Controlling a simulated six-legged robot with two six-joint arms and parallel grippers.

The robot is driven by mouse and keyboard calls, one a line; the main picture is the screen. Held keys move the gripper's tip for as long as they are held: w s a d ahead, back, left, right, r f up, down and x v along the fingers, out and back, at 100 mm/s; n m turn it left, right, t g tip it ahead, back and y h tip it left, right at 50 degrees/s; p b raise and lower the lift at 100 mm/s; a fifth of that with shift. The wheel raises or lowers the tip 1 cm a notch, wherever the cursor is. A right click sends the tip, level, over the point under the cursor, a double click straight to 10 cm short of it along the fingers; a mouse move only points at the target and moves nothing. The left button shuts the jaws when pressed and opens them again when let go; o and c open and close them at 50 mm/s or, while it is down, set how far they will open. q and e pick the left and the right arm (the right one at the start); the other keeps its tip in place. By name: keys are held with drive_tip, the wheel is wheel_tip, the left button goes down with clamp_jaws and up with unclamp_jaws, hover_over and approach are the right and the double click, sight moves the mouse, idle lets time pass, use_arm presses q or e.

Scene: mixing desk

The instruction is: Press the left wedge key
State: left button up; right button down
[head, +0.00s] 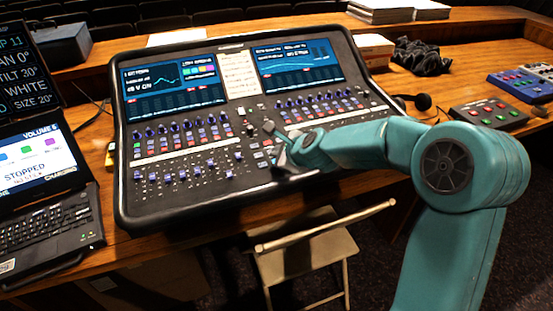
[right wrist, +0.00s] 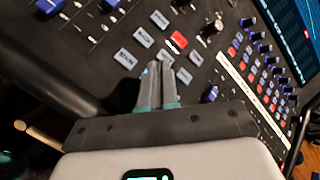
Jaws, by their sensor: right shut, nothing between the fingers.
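The mixing desk (head: 300,112) fills the middle of the head view, with two screens and rows of knobs and keys. My right gripper (head: 269,128) is over its centre section, between the two fader banks. In the right wrist view its fingers (right wrist: 159,66) are together and empty, with the tips over or beside a grey key (right wrist: 167,55). Several other grey keys and a red key (right wrist: 178,40) surround them. The key labels are too small to read, so I cannot tell which is the left wedge key. Contact is unclear. My left gripper is out of view.
A laptop (head: 50,215) and a dark display (head: 22,70) stand at the left. A folding chair (head: 310,250) stands in front of the desk.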

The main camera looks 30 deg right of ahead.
drive_tip(key=r+p, duration=0.4)
drive_tip(key=r, duration=0.1)
drive_tip(key=shift+s+a+p, duration=0.1)
drive_tip(key=shift+s+p, duration=0.15)
drive_tip(key=shift+p, duration=0.1)
drive_tip(key=shift+f, duration=0.1)
idle(0.7)
